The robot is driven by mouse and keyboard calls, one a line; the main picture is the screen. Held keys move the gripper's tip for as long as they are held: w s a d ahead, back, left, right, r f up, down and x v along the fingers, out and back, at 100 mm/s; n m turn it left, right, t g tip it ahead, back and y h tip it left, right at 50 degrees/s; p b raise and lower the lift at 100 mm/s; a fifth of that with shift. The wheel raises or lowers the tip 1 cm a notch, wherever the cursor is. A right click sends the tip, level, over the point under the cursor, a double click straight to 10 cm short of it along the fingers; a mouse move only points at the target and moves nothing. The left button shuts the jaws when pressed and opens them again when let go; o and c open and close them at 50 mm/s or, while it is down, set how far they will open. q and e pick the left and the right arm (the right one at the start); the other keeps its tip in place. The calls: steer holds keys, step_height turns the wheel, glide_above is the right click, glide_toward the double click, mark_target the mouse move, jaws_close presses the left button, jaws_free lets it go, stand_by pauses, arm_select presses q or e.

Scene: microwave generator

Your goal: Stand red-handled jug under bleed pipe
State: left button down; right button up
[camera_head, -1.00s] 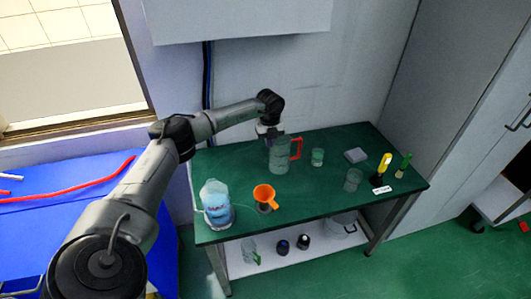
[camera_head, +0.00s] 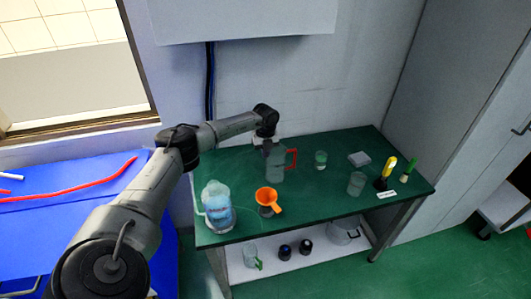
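The clear jug with a red handle (camera_head: 276,168) is at the back left part of the green table. My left gripper (camera_head: 268,146) is at the jug's upper left rim, and the jug has moved along with it, so it appears shut on the jug; the fingertips are too small to make out. The red handle points right. I cannot tell whether the jug's base touches the table. I cannot make out a bleed pipe in this view. My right gripper is not in view.
On the green table (camera_head: 315,205) stand a blue-filled vessel (camera_head: 217,205), an orange funnel (camera_head: 268,198), clear beakers (camera_head: 320,160) (camera_head: 356,183), a pale block (camera_head: 359,159), and yellow (camera_head: 388,170) and green (camera_head: 408,168) handled items. The front middle is clear. A lower shelf holds several vessels.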

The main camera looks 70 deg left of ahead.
arm_select(q)
steer(key=c, duration=1.8)
jaws_free()
steer(key=shift+f, duration=0.1)
steer(key=o, duration=0.4)
steer(key=shift+o, duration=0.2)
